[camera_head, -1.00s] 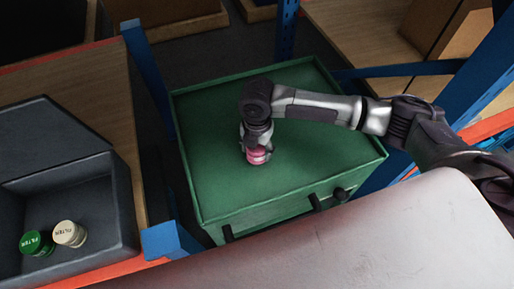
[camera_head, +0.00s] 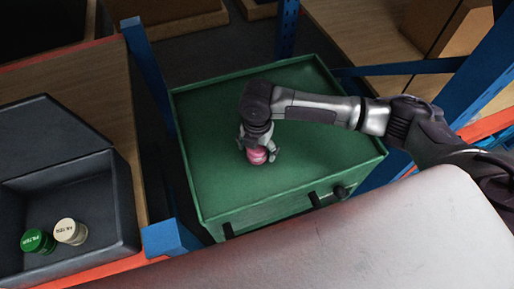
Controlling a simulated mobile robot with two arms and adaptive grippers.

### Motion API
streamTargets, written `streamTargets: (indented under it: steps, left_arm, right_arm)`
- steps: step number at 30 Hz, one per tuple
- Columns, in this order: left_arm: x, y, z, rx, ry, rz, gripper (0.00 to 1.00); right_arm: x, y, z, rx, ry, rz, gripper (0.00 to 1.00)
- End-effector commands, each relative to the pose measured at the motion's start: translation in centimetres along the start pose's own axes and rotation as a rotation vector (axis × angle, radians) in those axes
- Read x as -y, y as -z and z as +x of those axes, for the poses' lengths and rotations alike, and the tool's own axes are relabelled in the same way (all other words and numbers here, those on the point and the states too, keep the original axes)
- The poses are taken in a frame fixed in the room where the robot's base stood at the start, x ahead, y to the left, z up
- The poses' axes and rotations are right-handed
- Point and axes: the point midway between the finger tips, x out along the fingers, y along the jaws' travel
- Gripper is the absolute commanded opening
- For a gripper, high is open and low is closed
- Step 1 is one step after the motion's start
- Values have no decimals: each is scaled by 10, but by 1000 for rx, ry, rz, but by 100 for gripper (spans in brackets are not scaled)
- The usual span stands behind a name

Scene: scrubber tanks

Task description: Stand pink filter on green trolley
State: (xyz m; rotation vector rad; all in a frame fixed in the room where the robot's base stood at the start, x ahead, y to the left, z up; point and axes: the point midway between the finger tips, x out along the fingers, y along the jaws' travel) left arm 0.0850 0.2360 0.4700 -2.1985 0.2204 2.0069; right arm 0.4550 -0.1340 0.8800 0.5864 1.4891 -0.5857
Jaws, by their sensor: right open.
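The pink filter (camera_head: 257,156) stands on the top of the green trolley (camera_head: 215,190), near its middle. My right gripper (camera_head: 258,147) is directly over the filter, pointing down, with its fingers spread around the filter's upper part. The gripper is open, and the fingers and wrist hide part of the filter. I cannot tell whether a finger still touches it. My left gripper is not in view.
A dark grey bin (camera_head: 115,200) at the left holds a green filter (camera_head: 37,241) and a cream filter (camera_head: 70,232). Blue rack posts (camera_head: 150,80) stand beside the trolley. The trolley top around the filter is clear, with a raised rim.

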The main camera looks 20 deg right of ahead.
Motion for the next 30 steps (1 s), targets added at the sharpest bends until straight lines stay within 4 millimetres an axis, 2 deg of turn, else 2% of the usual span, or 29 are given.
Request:
streamTargets:
  steps: [5, 12, 18, 23, 30]
  left_arm:
    - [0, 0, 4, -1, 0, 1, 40]
    - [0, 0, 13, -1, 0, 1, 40]
    - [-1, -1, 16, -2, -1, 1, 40]
    - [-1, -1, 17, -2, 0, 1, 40]
    - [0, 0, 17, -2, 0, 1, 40]
  right_arm:
    - [-1, -1, -22, 2, -4, -1, 84]
    - [-1, -1, -75, 3, -5, -1, 84]
    - [-1, -1, -108, 1, -3, 0, 84]
    - [-1, 0, -120, 0, -1, 1, 84]
    - [0, 0, -122, -1, -1, 1, 84]
